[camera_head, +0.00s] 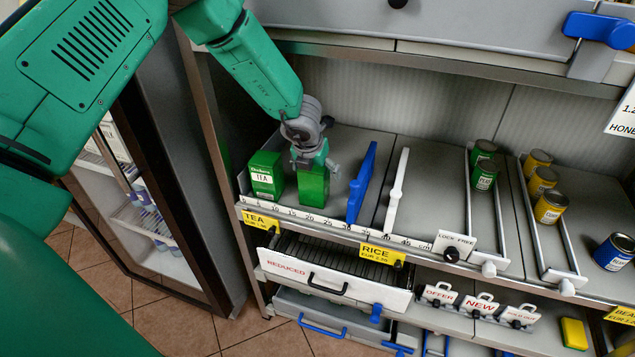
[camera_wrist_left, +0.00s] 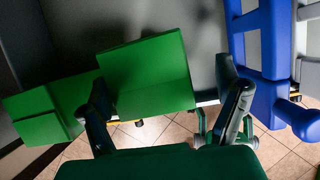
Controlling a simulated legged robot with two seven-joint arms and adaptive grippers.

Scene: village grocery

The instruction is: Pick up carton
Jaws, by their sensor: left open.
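A green carton (camera_head: 312,188) stands on the shelf near its front edge, under my left gripper (camera_head: 315,164). A second green carton (camera_head: 265,176), with a white TEA label, stands just to its left. In the left wrist view, the first carton (camera_wrist_left: 150,75) lies between the two dark, spread fingers of my left gripper (camera_wrist_left: 165,110). The left finger is close to the carton; a gap shows towards the right finger. The second carton (camera_wrist_left: 50,108) is beyond the left finger. I cannot tell whether either finger touches. My right gripper is not in view.
A blue divider (camera_head: 361,184) stands close to the right of the gripper; it also shows in the left wrist view (camera_wrist_left: 262,60). A white divider (camera_head: 397,190) is farther right, then green cans (camera_head: 484,175) and yellow cans (camera_head: 550,206). A REDUCED drawer (camera_head: 330,285) is below.

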